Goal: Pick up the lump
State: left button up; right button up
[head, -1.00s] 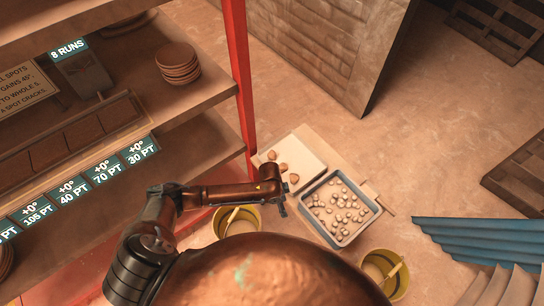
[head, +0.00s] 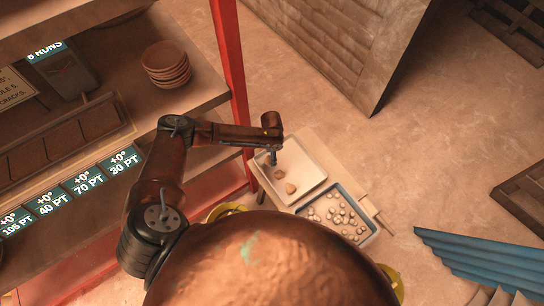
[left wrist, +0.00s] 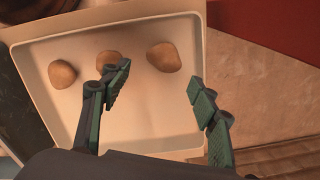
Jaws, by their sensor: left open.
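Brown lumps lie in a shallow cream tray (head: 311,165). Three show in the left wrist view: a left lump (left wrist: 62,74), a middle lump (left wrist: 108,61) partly behind a finger, and a right lump (left wrist: 163,57). The head view shows two clearly, one lump (head: 279,174) and another lump (head: 291,188); a third is not clear there. My left gripper (head: 273,158) is over the tray's left side, pointing down. In the left wrist view its fingers (left wrist: 158,84) are spread and empty, with the right lump beyond the gap. My right gripper is out of view.
A blue-rimmed tray (head: 364,238) of several pale pebbles adjoins the cream tray. Yellow buckets (head: 226,210) are mostly hidden by my body. A shelf with stacked bowls (head: 167,64) and a red post (head: 231,55) stand left. Blue corrugated sheet (head: 480,255) lies right.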

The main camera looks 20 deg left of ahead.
aim_at(269, 160)
pick_arm(q)
jog(key=f, duration=0.2)
jog(key=a+f+b, duration=0.1)
jog(key=f, duration=0.1)
jog(key=shift+s+f, duration=0.1)
jog(key=shift+s, duration=0.1)
notch_tip(269, 160, down, 2)
jog(key=shift+a+f, duration=0.1)
jog(key=shift+f, duration=0.25)
jog(key=c, duration=1.1)
jog(key=shift+c, duration=1)
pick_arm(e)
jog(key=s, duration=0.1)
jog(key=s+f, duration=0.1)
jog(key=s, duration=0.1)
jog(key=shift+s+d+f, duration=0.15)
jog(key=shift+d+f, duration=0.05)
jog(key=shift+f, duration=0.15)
